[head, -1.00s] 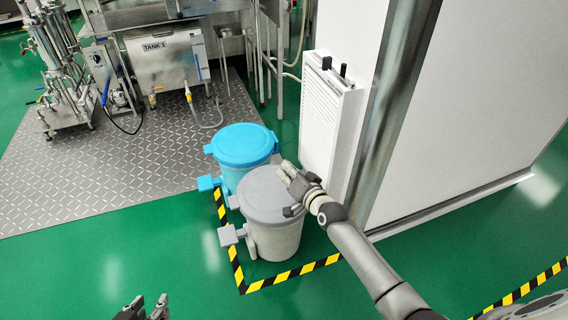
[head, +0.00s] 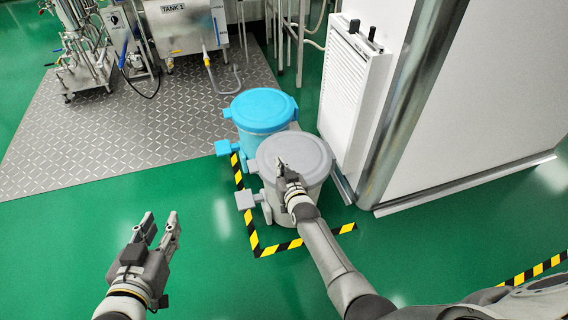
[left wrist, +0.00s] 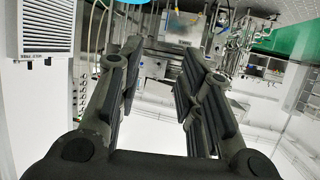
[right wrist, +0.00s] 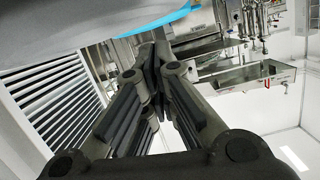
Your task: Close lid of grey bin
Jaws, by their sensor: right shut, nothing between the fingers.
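The grey bin (head: 297,207) stands upright with its round grey lid (head: 310,152) lying flat on top, looking closed. A grey pedal (head: 245,199) sticks out at its left. My right gripper (head: 280,163) is shut and empty, over the front-left part of the lid; I cannot tell whether it touches. In the right wrist view, the grey lid (right wrist: 50,40) fills the top left, close to the shut fingers (right wrist: 153,75). My left gripper (head: 160,226) is open and empty, above the green floor left of the bin; its spread fingers show in the left wrist view (left wrist: 160,70).
A blue bin (head: 263,112) with its lid down stands right behind the grey one. A white louvered unit (head: 352,95) and a white wall (head: 480,110) stand to the right. Yellow-black tape (head: 285,247) edges the bins' spot. The green floor (head: 215,270) at front left is clear.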

